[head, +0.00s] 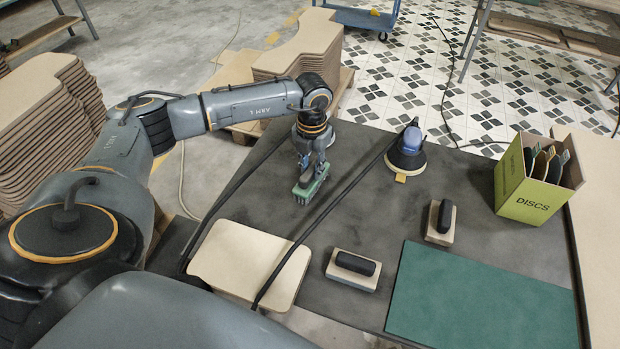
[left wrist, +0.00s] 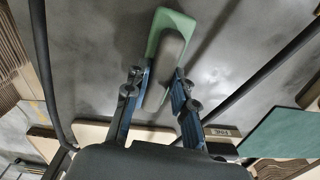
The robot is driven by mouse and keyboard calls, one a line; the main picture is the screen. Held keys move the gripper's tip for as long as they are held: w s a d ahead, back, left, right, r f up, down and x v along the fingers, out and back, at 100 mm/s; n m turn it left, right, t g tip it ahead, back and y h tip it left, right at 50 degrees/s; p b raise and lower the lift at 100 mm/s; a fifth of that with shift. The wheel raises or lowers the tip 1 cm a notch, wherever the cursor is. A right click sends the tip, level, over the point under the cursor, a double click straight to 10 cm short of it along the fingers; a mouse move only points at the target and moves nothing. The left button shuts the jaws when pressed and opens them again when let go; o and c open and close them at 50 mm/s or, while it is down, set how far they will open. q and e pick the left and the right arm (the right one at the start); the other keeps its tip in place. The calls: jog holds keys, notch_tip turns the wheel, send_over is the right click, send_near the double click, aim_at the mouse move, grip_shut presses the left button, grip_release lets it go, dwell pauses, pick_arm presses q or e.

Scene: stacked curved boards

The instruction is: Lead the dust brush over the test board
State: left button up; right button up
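The dust brush (head: 308,191), green with a grey handle, is at my left gripper (head: 314,168) over the dark table top. In the left wrist view the brush's green body (left wrist: 176,20) lies beyond the fingertips (left wrist: 161,76), and its grey handle fills the gap between them. The fingers look closed on the handle. I cannot tell whether the bristles touch the table. The likely test board (head: 232,245), a pale wooden board with rounded corners, lies flat at the table's near left edge, nearer than the brush. My right gripper is not in view.
A black hose (head: 338,198) runs from the blue sander (head: 407,150) across the pale board. Two sanding blocks (head: 353,264) (head: 441,222), a green sheet (head: 480,295) and a box marked DISCS (head: 530,185) occupy the right side. Curved boards (head: 300,50) are stacked behind.

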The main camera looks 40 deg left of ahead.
pick_arm(q)
grip_shut()
jog(key=shift+r, duration=0.15)
jog(key=shift+r+p, duration=0.4)
jog(key=shift+r, duration=0.05)
jog(key=shift+r+p, duration=1.2)
jog(key=shift+r, duration=0.7)
